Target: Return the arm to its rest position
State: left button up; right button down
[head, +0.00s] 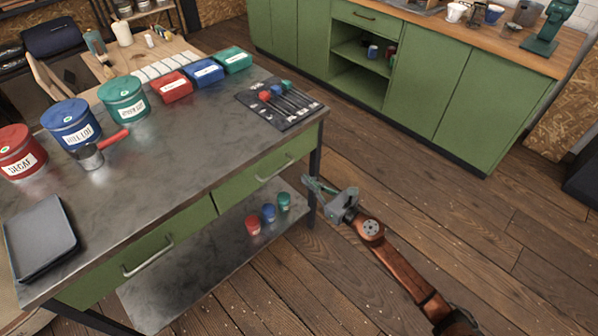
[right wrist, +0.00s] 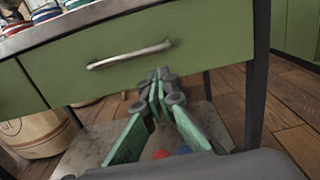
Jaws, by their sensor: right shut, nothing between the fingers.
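My right arm (head: 385,250) reaches in from the lower right of the head view. Its right gripper (head: 308,182) is beside the near right corner of the metal-topped table, close to a table leg. In the right wrist view the right gripper (right wrist: 158,80) has its green fingers together, with nothing between them. It is in front of the green drawer (right wrist: 140,55) and its handle (right wrist: 130,54); I cannot tell whether it touches them. My left gripper is not in view.
The table (head: 190,160) carries red, blue and green canisters (head: 70,124), a scoop (head: 90,156), a black tray (head: 38,238) and small boxes (head: 204,72). Small cups (head: 268,213) stand on its lower shelf. Green cabinets (head: 400,85) stand behind. The floor (head: 400,180) right of the table is clear.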

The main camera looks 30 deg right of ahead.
jog(key=shift+s+d+r, duration=0.1)
jog(key=shift+s+d, duration=0.05)
jog(key=shift+s, duration=0.9)
jog(key=shift+s+d, duration=0.15)
jog(key=shift+s, duration=0.85)
